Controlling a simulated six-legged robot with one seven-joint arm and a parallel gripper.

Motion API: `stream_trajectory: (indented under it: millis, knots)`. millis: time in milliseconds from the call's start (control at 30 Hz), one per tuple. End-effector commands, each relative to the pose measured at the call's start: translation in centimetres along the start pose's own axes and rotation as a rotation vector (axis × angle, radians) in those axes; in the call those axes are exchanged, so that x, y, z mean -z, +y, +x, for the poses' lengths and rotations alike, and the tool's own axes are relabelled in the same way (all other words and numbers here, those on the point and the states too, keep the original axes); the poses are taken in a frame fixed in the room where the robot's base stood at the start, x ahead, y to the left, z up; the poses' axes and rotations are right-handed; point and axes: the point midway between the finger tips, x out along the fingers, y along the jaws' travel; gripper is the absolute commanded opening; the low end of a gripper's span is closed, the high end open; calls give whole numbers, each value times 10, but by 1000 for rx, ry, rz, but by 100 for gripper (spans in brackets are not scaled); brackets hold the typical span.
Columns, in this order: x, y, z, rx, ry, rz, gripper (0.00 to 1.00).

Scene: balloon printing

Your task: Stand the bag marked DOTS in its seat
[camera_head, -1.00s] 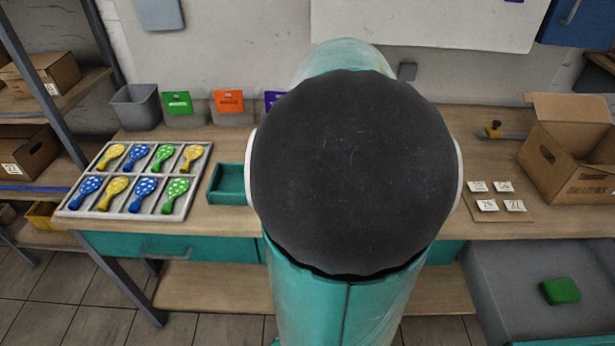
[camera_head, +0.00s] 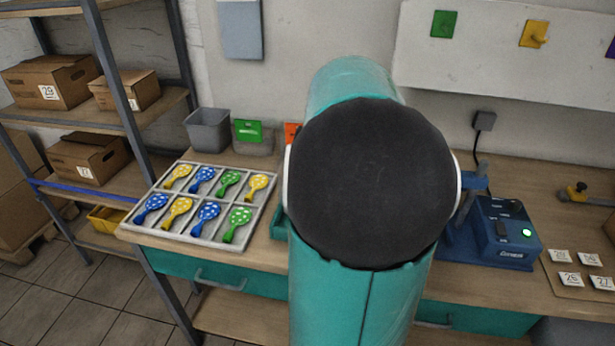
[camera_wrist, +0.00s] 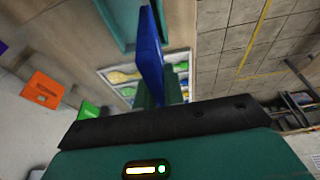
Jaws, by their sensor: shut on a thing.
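My gripper (camera_wrist: 158,92) shows in the wrist view, its teal fingers shut on a flat blue thing (camera_wrist: 149,50). The blue thing is seen nearly edge-on and sticks out beyond the fingers. I cannot read any DOTS marking on it, so I cannot tell if it is that bag. In the head view my gripper and the held thing are hidden behind my own arm. A teal tray (camera_head: 279,223) shows partly at the left of my arm; whether it is the bag's seat I cannot tell.
A grey divided tray (camera_head: 184,234) of spotted balloons lies on the bench's left. Behind it stand a grey bin (camera_head: 208,131) and a bin with a green card (camera_head: 248,131). An orange card (camera_wrist: 42,90) shows too. A blue machine (camera_head: 490,235) and number cards (camera_head: 570,279) are right.

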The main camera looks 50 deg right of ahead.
Motion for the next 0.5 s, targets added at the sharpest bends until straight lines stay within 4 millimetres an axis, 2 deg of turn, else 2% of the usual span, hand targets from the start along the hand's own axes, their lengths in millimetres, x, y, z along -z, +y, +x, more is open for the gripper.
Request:
stream_trajectory:
  millis: [267, 500]
  knots:
    - [-7, 3, 0, -5, 0, 19, 0]
    - [-16, 3, 14, -5, 0, 22, 0]
